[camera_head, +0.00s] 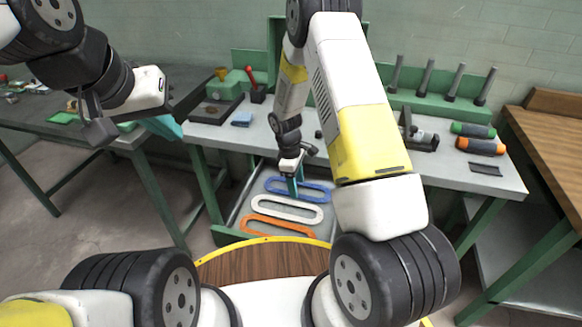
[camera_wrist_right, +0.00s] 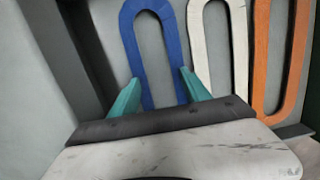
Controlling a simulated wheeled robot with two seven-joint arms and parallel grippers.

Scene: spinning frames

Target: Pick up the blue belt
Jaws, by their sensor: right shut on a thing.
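The blue belt (camera_head: 312,185) is a long flat loop in a grey tray (camera_head: 246,200) below the workbench. My right gripper (camera_head: 292,188) reaches down to it from above. In the right wrist view, the teal fingers of my right gripper (camera_wrist_right: 160,82) press against the outer sides of the blue belt (camera_wrist_right: 174,45), shut on it across its width. The belt looks still low in the tray; whether it is off the tray floor I cannot tell. My left gripper (camera_head: 164,127) hangs at the upper left over the benches, with teal fingers partly hidden, away from the belt.
A white belt (camera_head: 262,214) and an orange belt (camera_head: 250,230) lie beside the blue one, the white one close. The tray walls are near. The grey workbench (camera_head: 225,133) above holds a tool rack, a red-handled tool and orange and green cylinders.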

